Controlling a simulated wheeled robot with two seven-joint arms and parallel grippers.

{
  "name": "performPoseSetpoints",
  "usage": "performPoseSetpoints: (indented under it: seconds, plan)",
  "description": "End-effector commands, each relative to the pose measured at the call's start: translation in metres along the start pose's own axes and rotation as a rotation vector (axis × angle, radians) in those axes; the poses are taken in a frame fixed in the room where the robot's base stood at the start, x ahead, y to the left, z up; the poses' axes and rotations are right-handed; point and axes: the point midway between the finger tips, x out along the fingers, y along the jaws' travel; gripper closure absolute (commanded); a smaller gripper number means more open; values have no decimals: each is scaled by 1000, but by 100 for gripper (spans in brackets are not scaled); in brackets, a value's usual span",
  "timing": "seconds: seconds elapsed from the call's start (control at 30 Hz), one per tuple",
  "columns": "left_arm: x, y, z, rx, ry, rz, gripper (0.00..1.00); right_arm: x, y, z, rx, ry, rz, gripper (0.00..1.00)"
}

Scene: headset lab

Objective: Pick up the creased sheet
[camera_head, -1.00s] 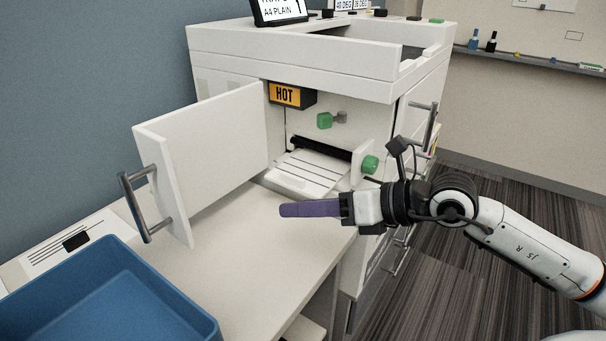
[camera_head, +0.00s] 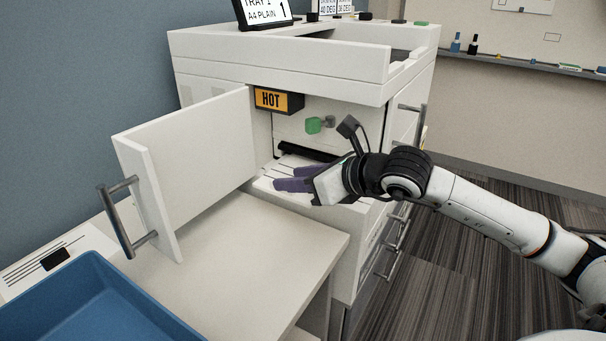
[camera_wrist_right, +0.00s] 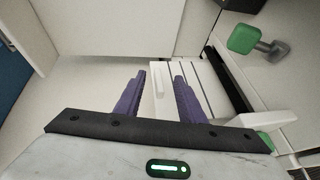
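My right gripper (camera_head: 287,179) reaches into the open printer bay, its two purple fingers spread apart. The wrist view shows the same open fingers (camera_wrist_right: 160,80) with a gap between them. Below and between them is a pale slatted panel (camera_wrist_right: 198,78), which also shows in the head view (camera_head: 268,183), partly hidden by the fingers. I cannot make out a separate creased sheet against this white surface. I cannot tell whether the fingers touch the panel. My left gripper is out of view.
The open white door (camera_head: 190,165) with a grey handle stands left of the bay. A HOT sign (camera_head: 277,99) hangs above, with a green knob (camera_head: 314,125) inside. A blue tray (camera_head: 95,300) sits front left. The white counter (camera_head: 245,255) is clear.

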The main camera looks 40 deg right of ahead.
Motion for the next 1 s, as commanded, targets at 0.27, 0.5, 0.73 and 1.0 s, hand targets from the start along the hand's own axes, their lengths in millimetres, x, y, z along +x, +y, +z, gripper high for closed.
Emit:
performPoseSetpoints:
  seconds: [0.27,0.5,0.73,1.0]
  plan:
    - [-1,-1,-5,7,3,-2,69,36,2,-3,5,-3,2,64]
    - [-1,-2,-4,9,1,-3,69,49,3,-5,0,-1,1,64]
    - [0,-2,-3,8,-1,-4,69,48,2,-5,0,-1,1,79]
    - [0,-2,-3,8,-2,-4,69,48,2,-5,1,-1,1,100]
